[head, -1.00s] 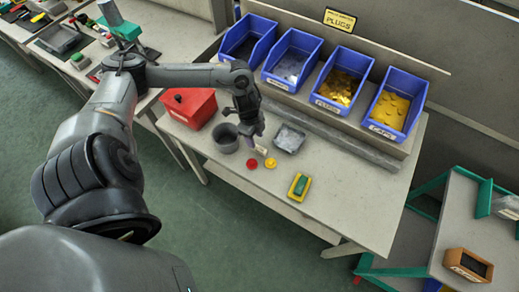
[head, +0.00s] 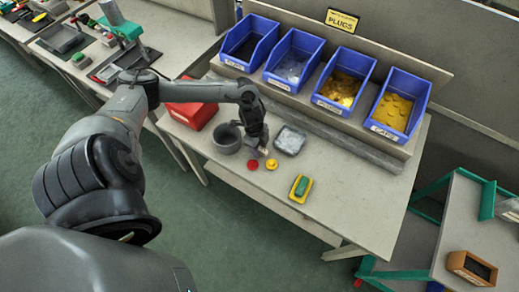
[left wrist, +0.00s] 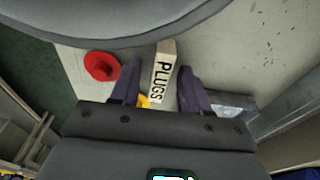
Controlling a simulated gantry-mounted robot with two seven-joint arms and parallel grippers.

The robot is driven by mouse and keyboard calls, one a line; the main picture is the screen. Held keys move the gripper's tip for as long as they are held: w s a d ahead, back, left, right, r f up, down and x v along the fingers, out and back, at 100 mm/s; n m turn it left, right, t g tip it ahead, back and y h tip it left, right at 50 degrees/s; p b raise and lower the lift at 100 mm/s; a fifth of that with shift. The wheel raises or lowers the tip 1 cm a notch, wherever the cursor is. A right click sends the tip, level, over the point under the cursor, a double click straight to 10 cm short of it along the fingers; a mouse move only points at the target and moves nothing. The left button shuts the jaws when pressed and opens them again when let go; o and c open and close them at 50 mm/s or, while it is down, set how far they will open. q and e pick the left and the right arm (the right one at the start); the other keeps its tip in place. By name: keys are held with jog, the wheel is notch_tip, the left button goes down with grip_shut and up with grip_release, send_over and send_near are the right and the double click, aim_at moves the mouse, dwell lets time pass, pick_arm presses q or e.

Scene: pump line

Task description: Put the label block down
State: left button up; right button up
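The label block (left wrist: 163,72) is a pale slim block with the word PLUGS on it. In the left wrist view it lies between the two fingers of my left gripper (left wrist: 160,84). A gap shows between the block and the left finger, and the right finger is close beside it. In the head view my left gripper (head: 258,143) is low over the workbench (head: 335,215), and only a small pale part of the block shows by its tips. Whether the block rests fully on the bench is hard to tell. My right gripper is not in view.
A red plug (head: 252,164) and a yellow plug (head: 271,164) lie close by the gripper. A grey cup (head: 227,139) stands left, a grey tray (head: 289,140) right. A yellow-and-green item (head: 301,187) lies farther right. Blue bins (head: 397,104) line the back. The front right bench is clear.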

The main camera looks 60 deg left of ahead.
pick_arm(q)
grip_shut()
jog(key=shift+r, duration=0.1)
